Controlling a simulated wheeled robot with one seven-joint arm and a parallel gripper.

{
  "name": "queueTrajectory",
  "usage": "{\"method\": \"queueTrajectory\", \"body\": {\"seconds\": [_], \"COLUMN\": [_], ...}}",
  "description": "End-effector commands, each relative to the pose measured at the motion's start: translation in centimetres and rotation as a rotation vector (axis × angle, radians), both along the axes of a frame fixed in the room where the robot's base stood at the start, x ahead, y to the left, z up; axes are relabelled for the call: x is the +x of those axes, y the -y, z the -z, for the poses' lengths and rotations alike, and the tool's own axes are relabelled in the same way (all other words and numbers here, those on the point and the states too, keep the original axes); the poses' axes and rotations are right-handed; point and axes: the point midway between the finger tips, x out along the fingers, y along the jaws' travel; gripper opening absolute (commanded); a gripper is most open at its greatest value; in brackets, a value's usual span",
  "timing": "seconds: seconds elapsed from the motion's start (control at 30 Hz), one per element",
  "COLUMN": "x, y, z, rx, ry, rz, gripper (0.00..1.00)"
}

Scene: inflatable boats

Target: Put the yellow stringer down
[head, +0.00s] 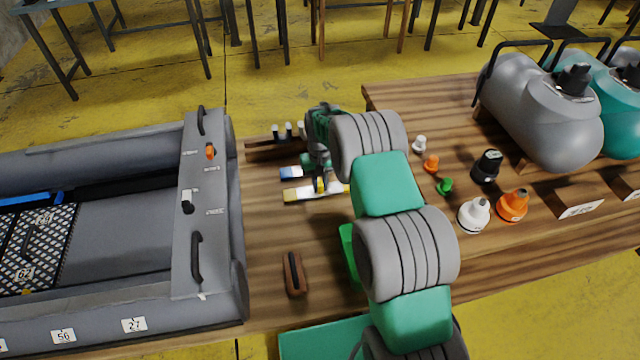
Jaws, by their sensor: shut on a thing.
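The yellow stringer (301,194) is a slim bar, white along part of its length and yellow towards its ends. It lies roughly level across the picture, just right of the grey boat. My gripper (320,185) points down over its middle and is shut on it. The fingers hide that part of the bar, and my arm is close to its right end. I cannot tell whether the bar touches the wooden table (262,225) or hangs just above it.
A blue-and-white bar (291,172) lies just behind the stringer. Several pegs stand in a rack (262,148) behind. The inflatable boat (205,240) is left, a brown slotted piece (295,274) in front. Right are small valves (475,215) and a grey tank (545,115). Bare table lies between stringer and brown piece.

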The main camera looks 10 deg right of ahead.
Motion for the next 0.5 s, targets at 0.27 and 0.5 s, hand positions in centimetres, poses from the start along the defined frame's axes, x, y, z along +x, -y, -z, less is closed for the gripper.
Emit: {"method": "queueTrajectory", "body": {"seconds": [0.27, 0.5], "x": [-0.01, -0.01], "y": [-0.01, -0.01], "z": [0.06, 0.00], "rx": [0.000, 0.000], "ry": [0.000, 0.000], "rz": [0.000, 0.000], "gripper": [0.37, 0.38]}}
